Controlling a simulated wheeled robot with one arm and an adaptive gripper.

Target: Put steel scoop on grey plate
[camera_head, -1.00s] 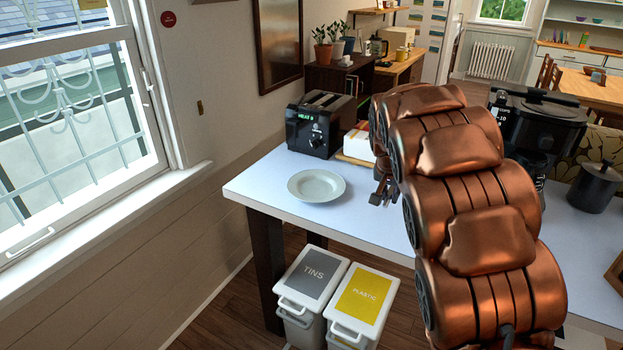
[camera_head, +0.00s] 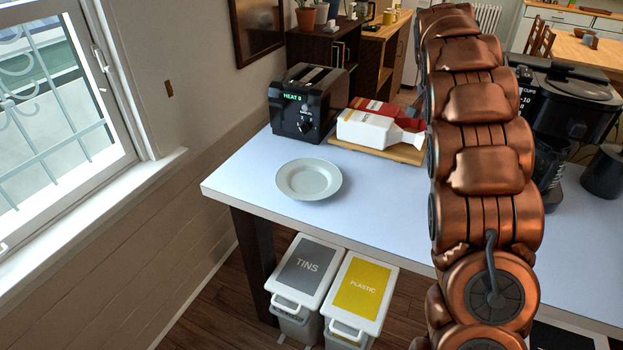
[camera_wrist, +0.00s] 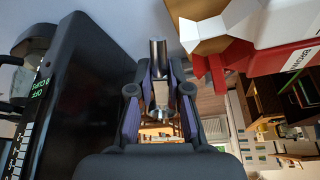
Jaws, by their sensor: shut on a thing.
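The grey plate (camera_head: 308,180) lies empty on the white-topped counter, near its left end in the head view. My gripper (camera_wrist: 159,92) shows in the wrist view, with its fingers closed on the steel scoop (camera_wrist: 158,62). A shiny cylindrical part of the scoop sticks up between the fingertips; the rest of it is partly hidden by the fingers. In the head view my gripper and the scoop are hidden behind my copper arm, right of the plate. The plate does not show in the wrist view.
A black toaster (camera_head: 309,103) stands behind the plate. White and red cartons (camera_head: 372,129) lie on a wooden board right of it. A black coffee maker (camera_head: 566,105) stands right of my arm. Bare counter (camera_head: 385,200) lies between plate and arm. Bins (camera_head: 303,270) stand below.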

